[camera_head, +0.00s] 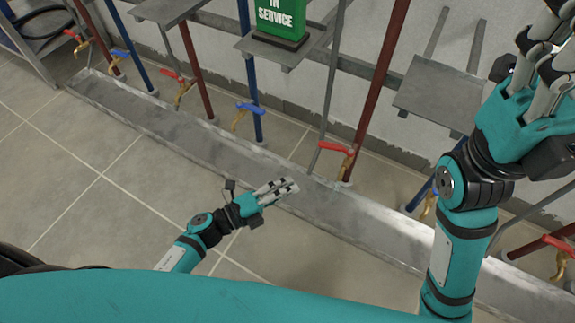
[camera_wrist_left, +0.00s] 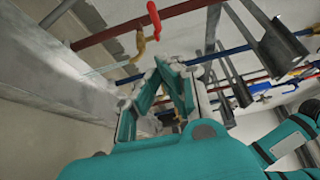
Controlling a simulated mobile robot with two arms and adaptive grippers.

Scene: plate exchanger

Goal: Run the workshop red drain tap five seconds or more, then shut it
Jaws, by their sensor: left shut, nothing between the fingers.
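Several red-handled brass taps line the wall. The one nearest my left gripper (camera_head: 277,190) is the red tap (camera_head: 335,148), whose lever lies crosswise to its red pipe. It also shows in the left wrist view (camera_wrist_left: 154,20). There a thin pale streak (camera_wrist_left: 108,68) runs from near its spout; I cannot tell if it is water. My left gripper is shut and empty, left of and below this tap in the head view, apart from it. My right gripper (camera_head: 545,65) is at the upper right, cut by the frame edge, its opening unclear.
A long grey trough (camera_head: 210,145) runs under the taps. Other red taps (camera_head: 180,80) alternate with blue taps (camera_head: 247,110). A green "IN SERVICE" sign (camera_head: 282,20) stands on a grey shelf (camera_head: 290,55). A grey plate (camera_head: 440,95) juts out at right. Tiled floor (camera_head: 100,205) is clear.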

